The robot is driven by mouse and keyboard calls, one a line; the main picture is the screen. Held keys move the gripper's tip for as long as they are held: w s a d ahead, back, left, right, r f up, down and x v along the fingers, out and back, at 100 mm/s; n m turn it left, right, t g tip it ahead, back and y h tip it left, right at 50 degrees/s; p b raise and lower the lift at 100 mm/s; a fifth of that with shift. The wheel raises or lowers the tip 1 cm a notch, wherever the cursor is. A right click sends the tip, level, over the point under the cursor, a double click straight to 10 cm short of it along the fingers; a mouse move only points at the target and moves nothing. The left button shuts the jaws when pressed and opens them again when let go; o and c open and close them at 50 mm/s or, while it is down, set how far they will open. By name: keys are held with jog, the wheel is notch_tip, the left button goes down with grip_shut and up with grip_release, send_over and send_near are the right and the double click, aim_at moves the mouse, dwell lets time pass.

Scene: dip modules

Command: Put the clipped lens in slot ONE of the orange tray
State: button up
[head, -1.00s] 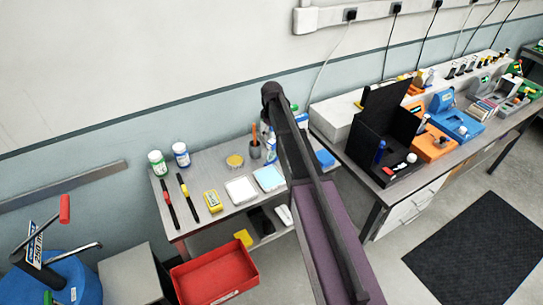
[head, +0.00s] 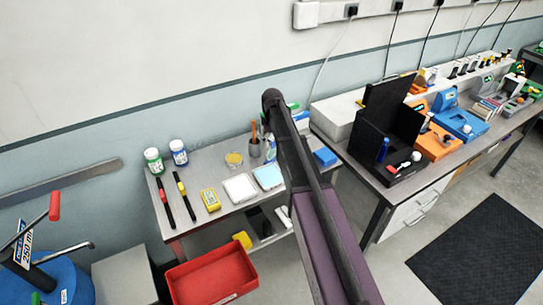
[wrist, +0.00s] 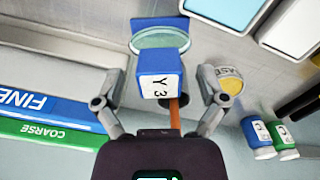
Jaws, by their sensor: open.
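In the wrist view, a blue clip (wrist: 160,75) with a white label reading "Y 3" stands between my fingers, and a clear round lens (wrist: 160,40) shows just beyond it. My gripper (wrist: 160,88) is open, with one finger on each side of the blue clip; I cannot tell whether they touch it. In the head view, my arm hides the gripper and most of that spot. An orange tray (head: 436,150) sits on the right bench; its slot markings are too small to read.
A black open box (head: 388,135) stands left of the orange tray. A red bin (head: 211,275) is below the left table.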

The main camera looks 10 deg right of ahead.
dwell(0.5)
grip_shut()
jog(key=shift+r, duration=0.15)
notch_tip(320, 180, up, 4)
jog(key=p, duration=0.4)
jog(key=s+a+p, duration=0.1)
jog(key=s+a, duration=0.1)
jog(key=s, duration=1.4)
jog(key=shift+a+r, duration=0.15)
jog(key=shift+r, duration=0.2)
jog(key=shift+w, duration=0.1)
